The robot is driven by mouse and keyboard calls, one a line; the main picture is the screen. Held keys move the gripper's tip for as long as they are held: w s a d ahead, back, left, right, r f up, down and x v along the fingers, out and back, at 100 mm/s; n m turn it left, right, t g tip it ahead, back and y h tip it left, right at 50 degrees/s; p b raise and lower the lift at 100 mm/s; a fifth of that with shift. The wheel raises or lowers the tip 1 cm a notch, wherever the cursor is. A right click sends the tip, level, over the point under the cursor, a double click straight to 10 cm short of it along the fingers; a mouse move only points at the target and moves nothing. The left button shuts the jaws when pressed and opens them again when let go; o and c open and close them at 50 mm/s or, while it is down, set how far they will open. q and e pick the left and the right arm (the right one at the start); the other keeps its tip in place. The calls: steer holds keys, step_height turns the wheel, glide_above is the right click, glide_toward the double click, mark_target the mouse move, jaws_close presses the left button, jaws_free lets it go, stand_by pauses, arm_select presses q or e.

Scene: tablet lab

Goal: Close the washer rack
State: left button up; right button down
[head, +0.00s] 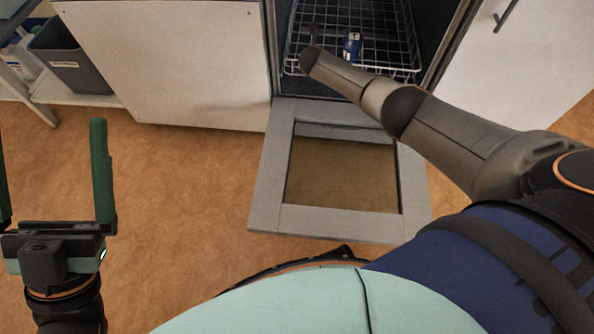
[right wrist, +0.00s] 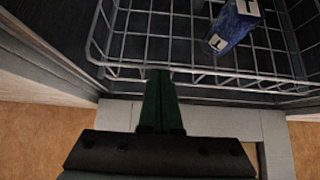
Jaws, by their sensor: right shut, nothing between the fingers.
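The washer rack (head: 395,71) is a white wire basket in the open washer (head: 280,60), behind its lowered door. In the right wrist view the rack (right wrist: 112,73) fills the upper part. My right gripper (right wrist: 158,75) is shut and empty, its green fingertips at the rack's near rail; I cannot tell whether they touch it. In the head view my right arm hides most of that gripper and part of the rack's front. My left gripper (head: 50,125) is open and empty at the lower left, over the floor, away from the washer.
A blue and white box (head: 352,46) lies in the rack. The washer door (head: 268,185) lies folded down, grey-framed, in front of the opening. White cabinets (head: 180,60) flank the washer. A grey bin (head: 75,60) stands at the upper left. The floor left of the door is clear.

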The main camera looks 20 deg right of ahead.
arm_select(q)
steer(key=shift+w+f+b, duration=0.1)
steer(key=shift+f+b, duration=0.2)
steer(key=shift+f, duration=0.3)
arm_select(e)
steer(key=shift+w+d+r, duration=0.15)
steer(key=shift+w+d, duration=0.35)
steer(key=shift+w, duration=0.1)
steer(key=shift+r, duration=0.1)
